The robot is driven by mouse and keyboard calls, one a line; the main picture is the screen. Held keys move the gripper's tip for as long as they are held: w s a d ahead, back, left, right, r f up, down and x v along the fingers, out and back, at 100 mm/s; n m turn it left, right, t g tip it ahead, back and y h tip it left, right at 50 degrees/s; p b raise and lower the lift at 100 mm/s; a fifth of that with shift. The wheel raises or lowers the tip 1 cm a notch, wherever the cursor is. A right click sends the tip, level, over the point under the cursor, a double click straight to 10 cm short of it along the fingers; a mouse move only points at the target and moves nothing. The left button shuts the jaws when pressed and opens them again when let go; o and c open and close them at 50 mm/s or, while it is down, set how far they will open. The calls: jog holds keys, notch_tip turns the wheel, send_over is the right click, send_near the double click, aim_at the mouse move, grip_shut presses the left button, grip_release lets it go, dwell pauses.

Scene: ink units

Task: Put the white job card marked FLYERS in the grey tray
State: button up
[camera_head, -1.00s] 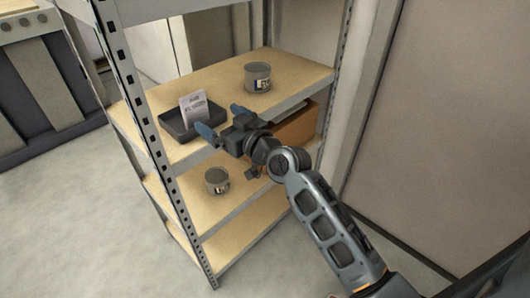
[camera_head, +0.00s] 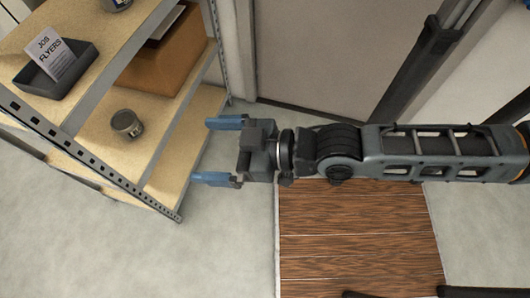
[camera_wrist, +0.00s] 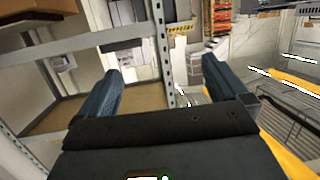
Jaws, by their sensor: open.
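The white job card marked FLYERS (camera_head: 52,54) stands tilted in the dark grey tray (camera_head: 62,88) on the top shelf, at the upper left of the head view. My gripper (camera_head: 217,151) is open and empty, with its blue fingers apart, to the right of the shelf unit and away from the tray and card. In the wrist view, the open fingers of my gripper (camera_wrist: 165,85) show with nothing between them. The card and the tray are not seen in the wrist view.
A tin (camera_head: 126,123) stands on the shelf below. A brown box (camera_head: 165,68) sits under the top shelf. A perforated metal post (camera_head: 75,150) forms the near edge of the shelf unit. A brown wooden surface (camera_head: 350,235) lies below my arm, with bare floor to its left.

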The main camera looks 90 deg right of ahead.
jog(key=s+a+r+n+y, duration=0.1)
jog(key=s+a+r, duration=0.3)
jog(key=s, duration=0.4)
jog(key=shift+s+r+g+y, duration=0.2)
jog(key=shift+s+g+y, duration=0.15)
jog(key=shift+y, duration=0.15)
jog(key=shift+c, duration=0.2)
